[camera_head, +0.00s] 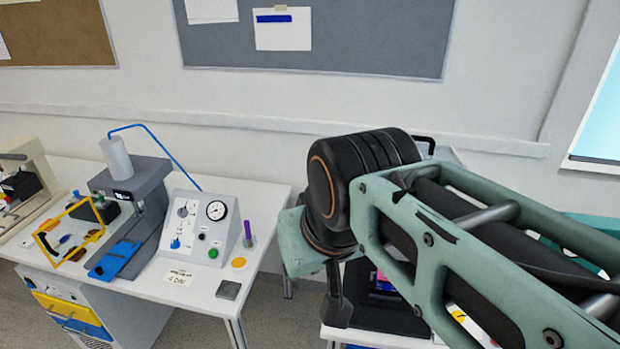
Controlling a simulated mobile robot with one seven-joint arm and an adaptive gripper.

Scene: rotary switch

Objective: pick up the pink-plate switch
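A small pink and purple patch (384,281) shows on or against a black object behind my arm. It is mostly covered, and I cannot tell whether it is the pink-plate switch. No other pink plate shows clearly. My arm's green and black links fill the right half of the view. A dark narrow piece hangs below the arm's near joint, over the right table. I cannot tell whether it is part of my gripper, and no fingertips can be made out.
The left white table (262,198) holds a control box (203,228) with a gauge, a grey press-like machine (146,190), a yellow frame (66,226) and a small grey block (228,290). A second white table (372,338) is largely hidden by my arm. A floor gap separates them.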

